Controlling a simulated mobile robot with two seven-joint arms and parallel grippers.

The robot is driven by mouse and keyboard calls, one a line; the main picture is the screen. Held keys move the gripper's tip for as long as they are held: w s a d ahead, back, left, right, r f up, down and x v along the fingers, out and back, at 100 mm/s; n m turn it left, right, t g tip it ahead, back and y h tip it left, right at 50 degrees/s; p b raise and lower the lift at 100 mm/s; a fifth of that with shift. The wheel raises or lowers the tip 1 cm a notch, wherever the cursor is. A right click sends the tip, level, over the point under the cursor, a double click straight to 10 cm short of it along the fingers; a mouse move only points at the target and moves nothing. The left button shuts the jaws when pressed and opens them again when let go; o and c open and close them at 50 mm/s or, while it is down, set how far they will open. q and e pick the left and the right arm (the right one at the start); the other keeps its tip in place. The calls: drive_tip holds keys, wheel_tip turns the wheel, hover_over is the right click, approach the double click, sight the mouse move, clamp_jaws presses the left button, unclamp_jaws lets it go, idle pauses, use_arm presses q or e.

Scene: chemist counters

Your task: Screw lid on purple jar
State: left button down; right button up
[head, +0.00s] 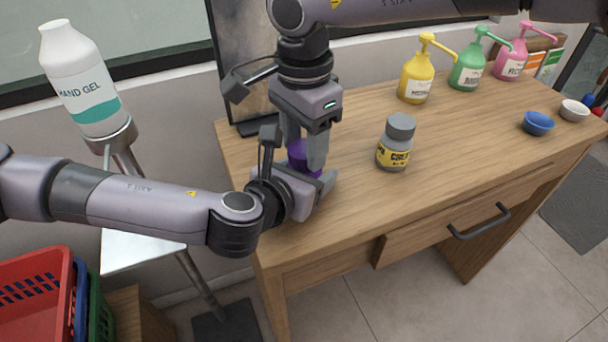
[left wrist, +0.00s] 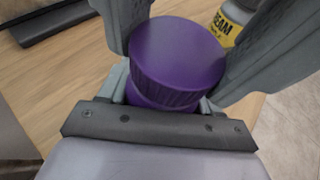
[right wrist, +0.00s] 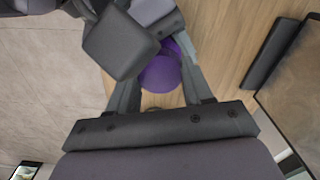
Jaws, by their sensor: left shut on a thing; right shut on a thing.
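The purple jar (left wrist: 160,98) and its purple lid (left wrist: 178,50) show in the left wrist view, the lid over the jar with no clear gap between them. How tightly it sits I cannot tell. My left gripper (head: 316,194) comes in from the side, low over the counter, and is shut on the jar. My right gripper (head: 303,152) points down from above and is shut on the lid (head: 300,155). The fingers hide much of both. In the right wrist view, purple (right wrist: 160,73) shows between the right fingers, with my left gripper just beyond.
A grey-lidded cream jar (head: 394,147) stands on the wooden counter (head: 350,205) to the right. Yellow (head: 415,78), green (head: 468,70) and pink (head: 510,60) pump bottles stand at the back. Blue (head: 537,124) and white (head: 574,111) bowls sit far right. A dark panel (head: 240,65) stands behind.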

drive_tip(key=shift+m, duration=1)
drive_tip(key=o, duration=1.2)
drive_tip(key=shift+c, duration=0.2)
drive_tip(key=shift+r, duration=2.25)
drive_tip(key=shift+c, duration=0.4)
